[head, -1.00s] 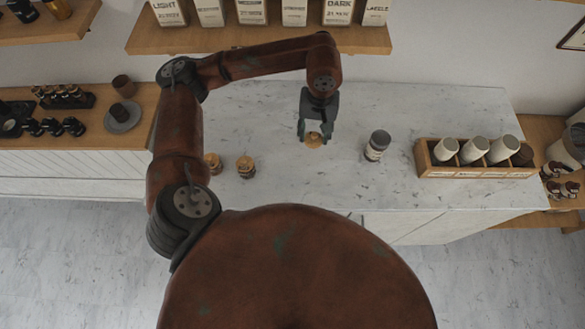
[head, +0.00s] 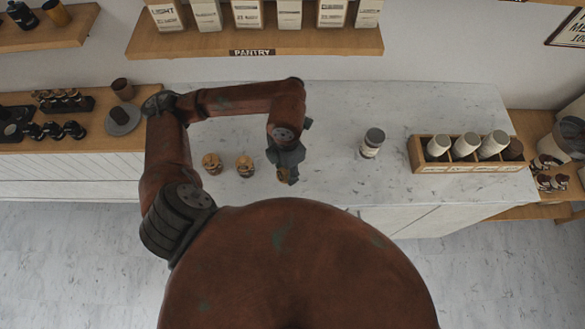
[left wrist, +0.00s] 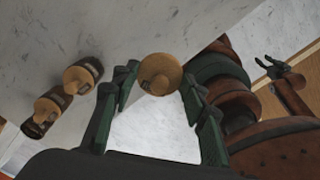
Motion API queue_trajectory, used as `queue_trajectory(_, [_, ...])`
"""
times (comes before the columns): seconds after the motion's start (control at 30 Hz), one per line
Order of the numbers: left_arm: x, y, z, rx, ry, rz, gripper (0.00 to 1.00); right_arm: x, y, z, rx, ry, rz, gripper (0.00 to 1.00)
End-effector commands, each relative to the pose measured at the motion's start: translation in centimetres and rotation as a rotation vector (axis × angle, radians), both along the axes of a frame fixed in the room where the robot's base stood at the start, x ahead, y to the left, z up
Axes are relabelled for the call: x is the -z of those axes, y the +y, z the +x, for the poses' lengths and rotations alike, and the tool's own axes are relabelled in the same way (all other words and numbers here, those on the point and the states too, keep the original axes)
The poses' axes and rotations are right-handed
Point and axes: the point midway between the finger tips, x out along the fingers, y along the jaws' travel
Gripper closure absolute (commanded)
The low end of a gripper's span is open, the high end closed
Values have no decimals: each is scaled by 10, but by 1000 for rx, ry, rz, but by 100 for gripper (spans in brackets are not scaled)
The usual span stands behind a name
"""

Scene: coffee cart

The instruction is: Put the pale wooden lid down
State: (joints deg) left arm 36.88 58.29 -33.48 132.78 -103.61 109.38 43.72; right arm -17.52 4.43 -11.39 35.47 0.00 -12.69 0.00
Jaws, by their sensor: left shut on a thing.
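My left gripper (head: 286,172) is low over the front of the marble counter, with its fingers shut on the pale wooden lid (left wrist: 160,73). In the left wrist view the round lid sits between the two fingertips (left wrist: 158,88). In the head view the gripper largely hides it, and I cannot tell whether it touches the counter. My right gripper (left wrist: 283,69) shows small at the right of the left wrist view, fingers apart and empty.
Two small jars with wooden tops, (head: 212,163) and (head: 245,165), stand left of the left gripper. A grey-topped jar (head: 372,143) stands to the right. A wooden box (head: 464,166) of cups is farther right. Counter between gripper and grey-topped jar is clear.

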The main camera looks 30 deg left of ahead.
Motion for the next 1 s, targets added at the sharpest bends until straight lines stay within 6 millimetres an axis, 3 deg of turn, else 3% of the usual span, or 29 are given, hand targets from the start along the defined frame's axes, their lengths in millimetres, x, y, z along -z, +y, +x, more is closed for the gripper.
queue_trajectory(0.4, [-2,4,-50,-893,-22,7,76,-13,3,7,-2,-9,3,66])
queue_trajectory(0.63, [-2,5,-63,-1147,-26,6,76,-16,-2,9,-5,-12,-2,66])
queue_trajectory(0.77, [2,7,-56,-1190,-27,6,76,-17,-4,9,-5,-12,-4,66])
queue_trajectory(1.0, [24,13,-5,-1193,-24,8,76,-23,-5,9,-5,-13,-5,66])
